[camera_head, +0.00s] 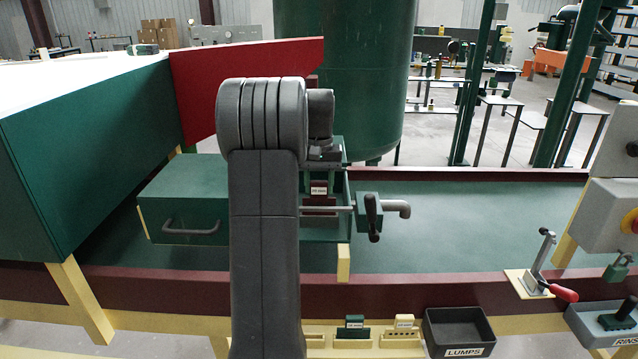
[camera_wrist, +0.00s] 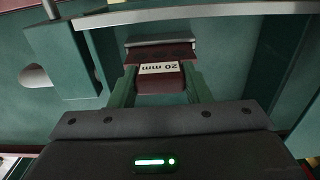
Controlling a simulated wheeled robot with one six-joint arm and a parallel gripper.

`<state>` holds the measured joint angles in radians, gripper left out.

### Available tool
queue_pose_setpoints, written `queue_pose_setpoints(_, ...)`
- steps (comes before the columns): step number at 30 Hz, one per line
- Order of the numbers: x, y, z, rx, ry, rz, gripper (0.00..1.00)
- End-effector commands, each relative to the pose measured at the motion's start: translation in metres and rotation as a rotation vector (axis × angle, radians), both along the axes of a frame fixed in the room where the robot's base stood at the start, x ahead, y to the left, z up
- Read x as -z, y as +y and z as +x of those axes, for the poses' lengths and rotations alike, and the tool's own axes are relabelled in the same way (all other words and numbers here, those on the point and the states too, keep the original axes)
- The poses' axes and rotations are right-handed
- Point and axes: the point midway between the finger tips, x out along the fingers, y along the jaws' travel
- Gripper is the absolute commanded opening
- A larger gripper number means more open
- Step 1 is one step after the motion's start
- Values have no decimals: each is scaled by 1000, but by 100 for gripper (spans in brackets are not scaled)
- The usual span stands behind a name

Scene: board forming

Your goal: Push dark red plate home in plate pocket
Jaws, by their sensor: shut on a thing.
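The dark red plate (camera_wrist: 160,82) has a white label reading "20 mm" and sits between the two green fingers of my gripper (camera_wrist: 160,76), which is shut on it. In the head view the plate (camera_head: 319,202) shows below my wrist at the face of the green box, partly hidden by my arm. In the wrist view its far part meets a grey metal lip (camera_wrist: 160,41) on the green body. The plate pocket itself is mostly hidden, so I cannot tell how deep the plate sits.
A crank handle (camera_head: 372,217) on a rod stands just right of the plate. A green box with a drawer handle (camera_head: 191,228) lies left of my arm. Labelled green (camera_head: 354,326) and cream (camera_head: 404,326) pieces and a LUMPS bin (camera_head: 459,332) are in front.

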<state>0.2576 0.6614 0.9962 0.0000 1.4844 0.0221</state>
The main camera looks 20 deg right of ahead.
Motion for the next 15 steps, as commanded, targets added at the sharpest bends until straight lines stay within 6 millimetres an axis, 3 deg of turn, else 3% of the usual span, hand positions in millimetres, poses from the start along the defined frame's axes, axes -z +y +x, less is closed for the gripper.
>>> queue_pose_setpoints(15,13,0,0,0,-1,0,4)
